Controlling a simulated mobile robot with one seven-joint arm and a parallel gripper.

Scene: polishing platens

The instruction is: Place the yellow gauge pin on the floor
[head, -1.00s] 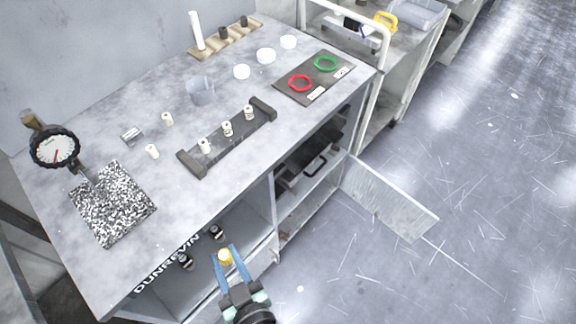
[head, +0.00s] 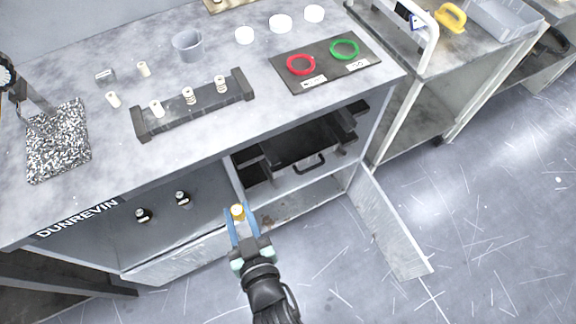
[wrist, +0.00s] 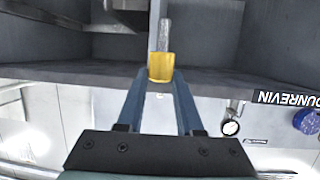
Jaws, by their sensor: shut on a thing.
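The yellow gauge pin (head: 238,211) is held between the blue fingertips of my gripper (head: 240,220). In the wrist view the pin (wrist: 161,67) shows a yellow body with a thin grey metal shank, gripped by both fingers of my gripper (wrist: 160,88). In the head view my gripper is in front of the open cabinet under the workbench, near the divider between its compartments. The grey scratched floor (head: 340,270) lies to the right and below. The pin is held clear of the floor.
An open cabinet door (head: 392,228) stands out to the right of my gripper. A dark box with a handle (head: 300,150) sits in the right compartment. The bench top (head: 210,150) overhangs them. Free floor lies right of the door.

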